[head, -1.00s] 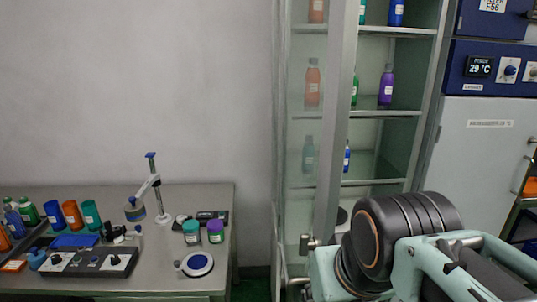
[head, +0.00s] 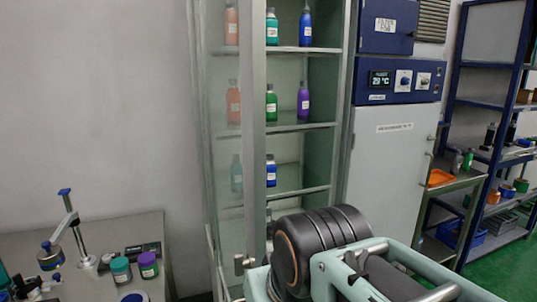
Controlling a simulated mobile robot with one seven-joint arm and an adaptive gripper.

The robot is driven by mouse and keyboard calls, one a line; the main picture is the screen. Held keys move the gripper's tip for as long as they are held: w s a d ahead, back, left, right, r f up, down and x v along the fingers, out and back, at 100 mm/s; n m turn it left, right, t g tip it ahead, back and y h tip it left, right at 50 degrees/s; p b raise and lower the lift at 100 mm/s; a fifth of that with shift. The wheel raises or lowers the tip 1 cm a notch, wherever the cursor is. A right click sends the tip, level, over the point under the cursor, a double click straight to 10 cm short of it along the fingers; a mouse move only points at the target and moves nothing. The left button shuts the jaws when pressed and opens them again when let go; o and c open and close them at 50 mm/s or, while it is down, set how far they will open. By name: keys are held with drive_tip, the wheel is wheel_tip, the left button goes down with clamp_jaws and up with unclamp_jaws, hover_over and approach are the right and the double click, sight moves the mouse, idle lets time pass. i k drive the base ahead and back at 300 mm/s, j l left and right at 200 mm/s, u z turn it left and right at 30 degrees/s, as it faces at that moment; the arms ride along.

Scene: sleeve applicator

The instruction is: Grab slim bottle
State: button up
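Several slim bottles stand in a tall glass cabinet; I cannot tell which one the task means. The top shelf holds an orange bottle (head: 231,25), a teal bottle (head: 272,28) and a blue bottle (head: 305,28). The middle shelf holds an orange bottle (head: 234,104), a green bottle (head: 271,103) and a purple bottle (head: 303,101). The lower shelf holds a teal bottle (head: 236,174) and a shorter blue bottle (head: 271,171). The left ones look pale behind glass; the others show clearly. My arm stands low in front of the cabinet. My gripper does not show.
The cabinet's upright frame (head: 253,140) has a handle (head: 243,263). A lab bench (head: 110,232) with jars is at left. Green floor shows at far right.

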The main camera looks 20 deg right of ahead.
sight(468, 161)
drive_tip(key=k+l, duration=0.2)
drive_tip(key=k, duration=0.2)
drive_tip(key=i+l, duration=0.1)
drive_tip(key=l, duration=0.3)
drive_tip(key=i+l, duration=0.1)
drive_tip(key=l, duration=0.65)
drive_tip(key=i+l, duration=0.15)
drive_tip(key=l, duration=0.25)
drive_tip(key=i+l, duration=0.1)
drive_tip(key=l, duration=0.55)
drive_tip(key=i+l, duration=0.1)
drive_tip(key=l, duration=0.55)
drive_tip(key=i+l, duration=0.1)
drive_tip(key=l, duration=0.55)
drive_tip(key=i+l, duration=0.1)
drive_tip(key=l, duration=0.55)
drive_tip(key=i+l, duration=0.1)
drive_tip(key=l, duration=0.55)
drive_tip(key=i+l, duration=0.1)
drive_tip(key=l, duration=0.55)
